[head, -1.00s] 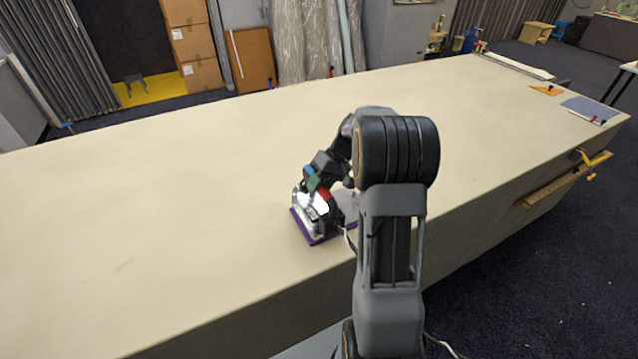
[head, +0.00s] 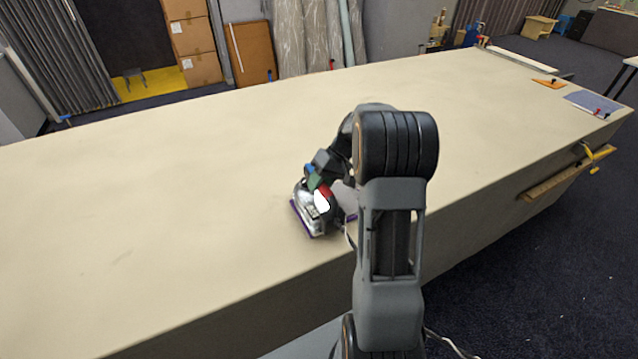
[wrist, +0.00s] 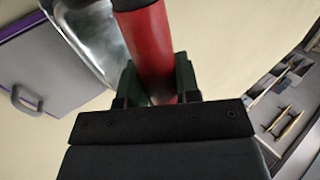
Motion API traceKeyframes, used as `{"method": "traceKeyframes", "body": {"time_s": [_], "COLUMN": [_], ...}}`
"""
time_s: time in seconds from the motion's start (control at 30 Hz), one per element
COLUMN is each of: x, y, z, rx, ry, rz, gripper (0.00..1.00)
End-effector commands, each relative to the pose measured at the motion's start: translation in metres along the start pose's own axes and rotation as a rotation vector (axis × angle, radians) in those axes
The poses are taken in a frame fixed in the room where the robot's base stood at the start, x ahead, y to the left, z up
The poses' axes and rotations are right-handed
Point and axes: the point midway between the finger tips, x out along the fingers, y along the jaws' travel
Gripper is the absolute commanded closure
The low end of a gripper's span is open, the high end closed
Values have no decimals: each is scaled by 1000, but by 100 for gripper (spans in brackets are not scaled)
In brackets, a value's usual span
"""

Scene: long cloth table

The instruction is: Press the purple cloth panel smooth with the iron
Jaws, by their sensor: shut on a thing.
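The iron (head: 309,211) has a shiny metal body and a red handle (wrist: 146,42). It is over the left part of the purple cloth panel (head: 298,219), hiding most of that part; I cannot tell if its sole touches the cloth. Purple edges show beside the iron, and a purple edge also shows in the wrist view (wrist: 14,27). My gripper (wrist: 156,84) is shut around the red handle. My arm hides the panel's right part in the head view.
The long cream table (head: 170,190) is bare to the left and behind. At the far right end lie an orange set square (head: 548,84) and a blue-grey sheet (head: 592,102). A wooden strip with a yellow clamp (head: 588,163) is at the right side edge.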

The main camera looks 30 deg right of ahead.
Motion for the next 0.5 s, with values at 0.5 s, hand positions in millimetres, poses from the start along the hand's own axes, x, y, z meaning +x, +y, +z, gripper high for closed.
{"method": "traceKeyframes", "body": {"time_s": [0.5], "x": [4], "y": [3], "z": [-1], "rx": [-3], "ry": [4], "rz": [0], "gripper": [100]}}
